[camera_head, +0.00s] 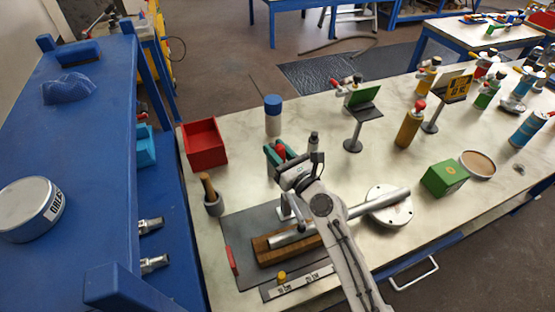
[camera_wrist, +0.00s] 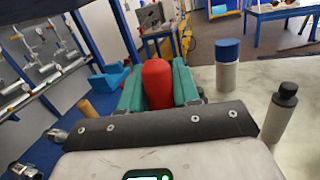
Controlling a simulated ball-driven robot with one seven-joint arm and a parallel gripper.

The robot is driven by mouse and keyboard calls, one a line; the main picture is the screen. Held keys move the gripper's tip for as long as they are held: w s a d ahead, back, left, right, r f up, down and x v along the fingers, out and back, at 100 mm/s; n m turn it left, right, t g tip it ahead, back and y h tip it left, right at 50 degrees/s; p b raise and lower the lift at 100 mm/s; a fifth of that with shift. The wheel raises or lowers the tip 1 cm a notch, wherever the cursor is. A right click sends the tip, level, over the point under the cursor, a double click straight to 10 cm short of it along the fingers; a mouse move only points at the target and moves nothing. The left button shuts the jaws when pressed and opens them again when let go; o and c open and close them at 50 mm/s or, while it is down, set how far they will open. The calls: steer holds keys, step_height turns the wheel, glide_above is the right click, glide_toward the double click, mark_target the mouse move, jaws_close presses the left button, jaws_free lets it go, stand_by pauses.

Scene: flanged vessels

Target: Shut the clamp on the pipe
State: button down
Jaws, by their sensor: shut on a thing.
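My gripper (camera_head: 279,152) has green fingers closed around a red handle grip, which also shows between them in the wrist view (camera_wrist: 157,84). The grip appears to belong to the clamp; my wrist and arm hide much of the clamp body. A bright metal part (camera_head: 286,212) shows just below my wrist, beside the pipe. The silver pipe (camera_head: 375,204) lies slantwise, with its near end over a wooden block (camera_head: 268,252) on a grey plate. My arm crosses in front of its middle. I cannot tell how the clamp's jaw sits on the pipe.
A red bin (camera_head: 204,144), a mortar with pestle (camera_head: 212,197) and a blue-capped cylinder (camera_head: 273,116) stand left of and behind my gripper. A round flange (camera_head: 388,213) lies under the pipe's far end. A green box (camera_head: 443,178) stands to the right.

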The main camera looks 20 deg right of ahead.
mark_target(280, 155)
steer(key=shift+s+n+t+y+b, duration=0.45)
steer(key=shift+s+t+b, duration=0.8)
steer(key=shift+b, duration=3.75)
steer(key=shift+s+r+t+b, duration=0.25)
steer(key=shift+r+b, duration=0.1)
steer(key=shift+b, duration=0.4)
steer(key=c, duration=0.9)
jaws_free()
steer(key=b+v, duration=0.3)
steer(key=v, duration=0.7)
steer(key=shift+s+f, duration=0.2)
steer(key=shift+s, duration=0.1)
steer(key=shift+d, duration=0.15)
